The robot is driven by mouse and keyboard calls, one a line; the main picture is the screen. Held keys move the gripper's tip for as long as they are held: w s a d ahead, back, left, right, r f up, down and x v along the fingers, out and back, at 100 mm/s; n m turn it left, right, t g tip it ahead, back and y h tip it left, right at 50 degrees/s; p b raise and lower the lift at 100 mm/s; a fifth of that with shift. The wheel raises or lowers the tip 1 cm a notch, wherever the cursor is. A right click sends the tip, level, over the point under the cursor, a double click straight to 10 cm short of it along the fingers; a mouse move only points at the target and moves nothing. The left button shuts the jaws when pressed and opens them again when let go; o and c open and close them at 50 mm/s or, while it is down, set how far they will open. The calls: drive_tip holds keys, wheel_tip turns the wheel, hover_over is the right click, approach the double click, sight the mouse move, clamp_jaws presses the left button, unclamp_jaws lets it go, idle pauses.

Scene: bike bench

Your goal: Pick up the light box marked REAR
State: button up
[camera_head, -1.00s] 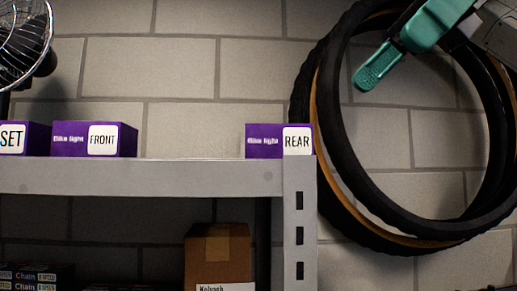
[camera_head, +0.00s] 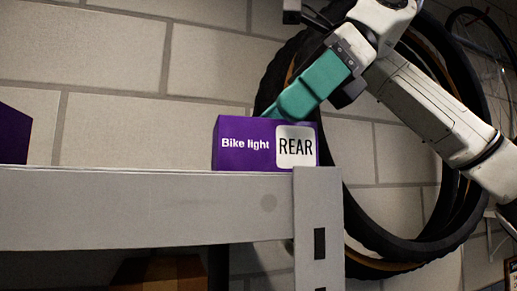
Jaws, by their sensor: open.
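The purple light box marked REAR (camera_head: 244,146) stands upright at the right end of the grey shelf top (camera_head: 150,190). Its white REAR label faces me. My gripper (camera_head: 288,103) comes in from the upper right, with a green finger slanting down to the left. The fingertip is at the box's top edge and seems to be behind or just above it. I cannot tell whether it touches the box. The other finger does not show clearly. My gripper is open and the box rests on the shelf.
Black tyres (camera_head: 400,240) hang on the brick wall behind and right of the shelf post (camera_head: 318,225). Another purple box (camera_head: 14,135) is partly in view at the left edge. The shelf top between the two boxes is clear.

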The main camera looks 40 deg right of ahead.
sight(249, 141)
drive_tip(key=p+x, duration=0.1)
drive_tip(key=x, duration=0.3)
drive_tip(key=shift+a+r, duration=0.15)
drive_tip(key=shift+w+a+f, duration=0.15)
drive_tip(key=shift+a+f, duration=0.25)
drive_tip(key=shift+f, duration=0.1)
drive_tip(key=shift+c, duration=0.3)
drive_tip(key=c, duration=1)
